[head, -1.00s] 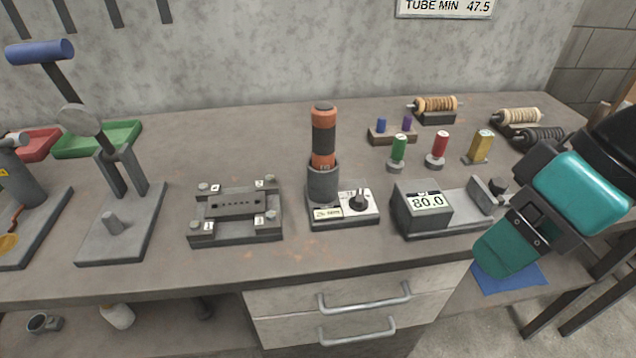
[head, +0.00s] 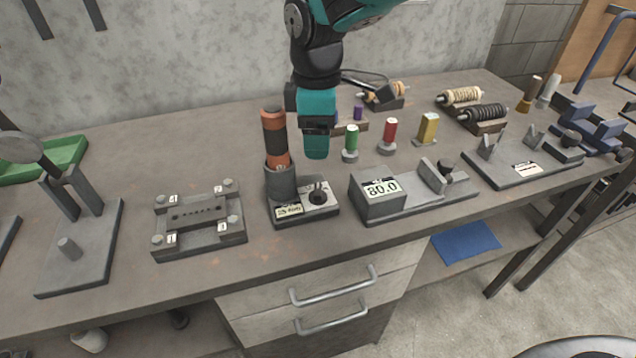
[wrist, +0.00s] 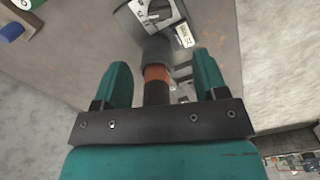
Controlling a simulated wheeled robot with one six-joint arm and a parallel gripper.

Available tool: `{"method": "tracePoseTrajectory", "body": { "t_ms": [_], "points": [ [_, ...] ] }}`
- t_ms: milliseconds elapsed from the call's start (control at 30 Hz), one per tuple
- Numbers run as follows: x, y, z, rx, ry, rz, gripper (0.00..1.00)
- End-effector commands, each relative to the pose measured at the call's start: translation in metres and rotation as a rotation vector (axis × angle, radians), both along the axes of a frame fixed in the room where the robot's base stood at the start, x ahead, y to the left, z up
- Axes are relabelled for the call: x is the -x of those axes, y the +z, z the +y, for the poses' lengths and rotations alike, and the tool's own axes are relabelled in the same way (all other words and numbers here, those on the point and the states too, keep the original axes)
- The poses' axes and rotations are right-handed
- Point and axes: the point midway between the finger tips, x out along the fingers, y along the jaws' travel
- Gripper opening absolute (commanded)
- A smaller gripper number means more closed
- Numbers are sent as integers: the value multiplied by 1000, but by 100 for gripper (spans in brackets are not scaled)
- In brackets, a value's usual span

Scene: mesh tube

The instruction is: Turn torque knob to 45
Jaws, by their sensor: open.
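An orange and black driver (head: 275,135) stands upright in the grey cup (head: 281,182) on that base. My gripper (head: 316,152) points down above and behind the knob, clear of it. In the wrist view the knob (wrist: 158,9) shows at the top edge, beyond the open, empty fingers (wrist: 162,75). The driver (wrist: 157,76) shows between the fingers in that view, but I cannot tell its distance from them. The knob's setting is too small to read.
A grey gauge block (head: 380,200) reading 80.0 stands right of the knob. A bolted fixture plate (head: 198,228) lies left. Green (head: 350,142), red (head: 389,133) and yellow (head: 428,128) pieces stand behind. Bare bench lies in front of the base.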

Motion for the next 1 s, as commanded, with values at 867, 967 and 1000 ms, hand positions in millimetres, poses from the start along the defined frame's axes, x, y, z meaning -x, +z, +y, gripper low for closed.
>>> {"method": "tracePoseTrajectory", "body": {
  "t_ms": [867, 967, 1000],
  "points": [
    [0, -121, -1, -1, -2, -1, 66],
    [0, -121, -1, -1, -2, -1, 66],
    [0, -121, -1, -1, -2, -1, 61]
  ]
}}
